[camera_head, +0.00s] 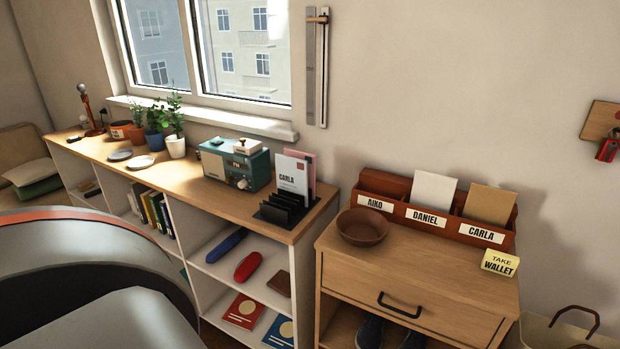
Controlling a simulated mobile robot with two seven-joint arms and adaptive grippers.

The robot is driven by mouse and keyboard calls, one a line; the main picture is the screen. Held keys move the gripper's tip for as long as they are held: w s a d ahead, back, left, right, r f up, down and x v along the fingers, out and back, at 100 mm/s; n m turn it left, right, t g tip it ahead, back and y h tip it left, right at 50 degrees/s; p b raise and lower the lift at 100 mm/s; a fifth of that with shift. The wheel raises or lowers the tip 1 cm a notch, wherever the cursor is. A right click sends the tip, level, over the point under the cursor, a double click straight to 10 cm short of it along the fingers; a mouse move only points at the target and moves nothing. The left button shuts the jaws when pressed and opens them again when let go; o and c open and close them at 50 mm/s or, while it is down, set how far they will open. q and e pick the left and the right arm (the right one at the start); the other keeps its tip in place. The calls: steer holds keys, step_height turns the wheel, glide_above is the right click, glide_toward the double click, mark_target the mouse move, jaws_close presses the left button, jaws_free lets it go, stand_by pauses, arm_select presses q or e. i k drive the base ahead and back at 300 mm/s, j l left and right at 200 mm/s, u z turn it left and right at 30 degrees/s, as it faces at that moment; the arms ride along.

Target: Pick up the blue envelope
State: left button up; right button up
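I cannot make out a blue envelope in this view. A black letter rack (278,212) on the shelf top holds a white envelope marked CARLA (291,174) with a pink envelope (311,166) behind it. A brown wooden sorter (384,184) on the drawer cabinet has slots labelled AIKO, DANIEL and CARLA. A white envelope (433,188) stands in the DANIEL slot and a tan envelope (489,203) in the CARLA slot. No envelope shows in the AIKO slot. Neither of my grippers is in view.
A brown bowl (363,229) and a yellow TAKE WALLET note (500,263) are on the drawer cabinet (430,268). A teal radio (235,165) and potted plants (174,130) stand on the shelf top. A basket (568,333) is at the lower right. Large dark curved shapes block the lower left.

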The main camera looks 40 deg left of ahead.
mark_target(292, 172)
steer(key=u, duration=1.55)
steer(key=j+z, duration=0.1)
